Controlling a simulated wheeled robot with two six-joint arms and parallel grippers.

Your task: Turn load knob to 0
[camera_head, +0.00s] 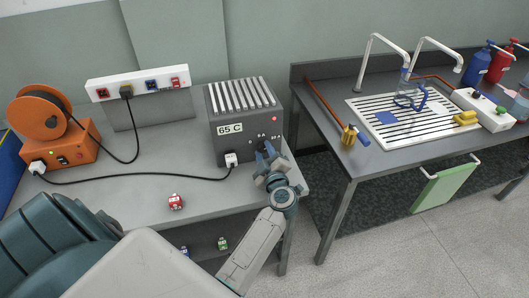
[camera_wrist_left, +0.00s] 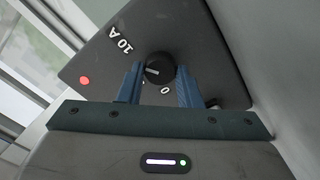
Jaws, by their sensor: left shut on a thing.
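The load knob (camera_wrist_left: 158,68) is a round black knob with a white mark on the front of the dark grey box (camera_head: 228,142). In the wrist view, "10 A" is printed above and left of it and "0" just below it. The white mark points left, between the two labels. My left gripper (camera_head: 266,153) is at the lower right of the box's front. Its blue fingers, also in the wrist view (camera_wrist_left: 158,84), are shut on the knob, one on each side. In the head view the gripper mostly hides the knob. My right gripper is not in view.
The box has a "65 C" display (camera_head: 229,129), a red light (camera_head: 274,118) and a white plug (camera_head: 231,159) with a black cable. An orange cable reel (camera_head: 62,145), a power strip (camera_head: 138,83) and a small red item (camera_head: 175,202) are on this bench. A sink table (camera_head: 375,160) stands right, across a gap.

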